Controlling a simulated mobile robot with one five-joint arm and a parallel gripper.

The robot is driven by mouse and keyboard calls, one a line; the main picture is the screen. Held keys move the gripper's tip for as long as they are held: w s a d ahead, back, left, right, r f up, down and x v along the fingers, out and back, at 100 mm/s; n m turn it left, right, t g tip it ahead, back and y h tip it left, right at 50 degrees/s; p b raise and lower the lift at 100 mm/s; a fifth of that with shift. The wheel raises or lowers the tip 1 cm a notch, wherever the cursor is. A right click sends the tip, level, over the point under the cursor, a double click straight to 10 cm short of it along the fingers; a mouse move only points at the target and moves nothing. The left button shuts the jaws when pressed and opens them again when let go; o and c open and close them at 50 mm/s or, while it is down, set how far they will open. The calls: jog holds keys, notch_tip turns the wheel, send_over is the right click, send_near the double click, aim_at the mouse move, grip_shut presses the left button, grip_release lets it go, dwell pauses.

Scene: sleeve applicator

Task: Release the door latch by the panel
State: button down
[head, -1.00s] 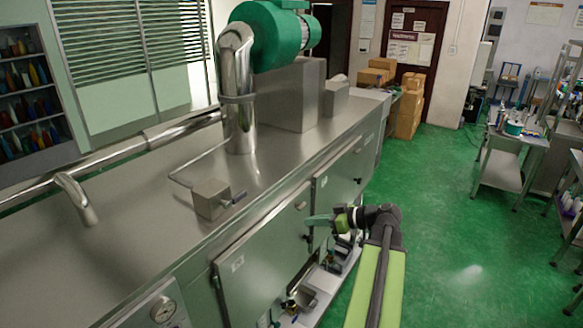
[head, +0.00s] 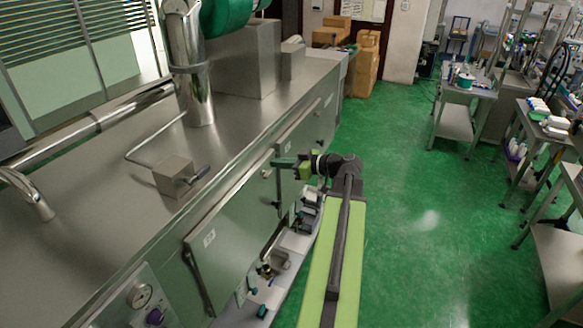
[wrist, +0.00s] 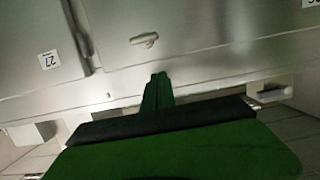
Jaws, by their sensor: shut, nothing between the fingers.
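The near cabinet door (head: 215,255) is shut, beside the panel with a round gauge (head: 140,295) and a purple knob. A small light latch handle (head: 266,173) sits near the door's upper right corner. My gripper (head: 284,163) is just to the right of it and slightly higher in the head view, shut and empty. In the wrist view, a latch handle (wrist: 145,40) shows on a metal face beyond my green fingertips (wrist: 158,76). A gap shows between them there. I cannot tell whether this is the same latch.
The long metal cabinet top carries a small box with a lever (head: 175,177) and a steel pipe (head: 190,80). Bottles and fittings lie on a low shelf (head: 290,245) under the doors. Cardboard boxes (head: 365,65) stand at the far end. Green floor is open to the right.

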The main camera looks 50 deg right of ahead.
aim_at(261, 171)
jog(key=w+f+b, duration=0.1)
jog(key=f+b, duration=0.1)
jog(key=w+f+b, duration=0.1)
jog(key=shift+w+a+f, duration=0.3)
jog(key=shift+f, duration=0.05)
jog(key=shift+f+b, duration=0.5)
jog(key=shift+b, duration=0.2)
jog(key=shift+d, duration=0.1)
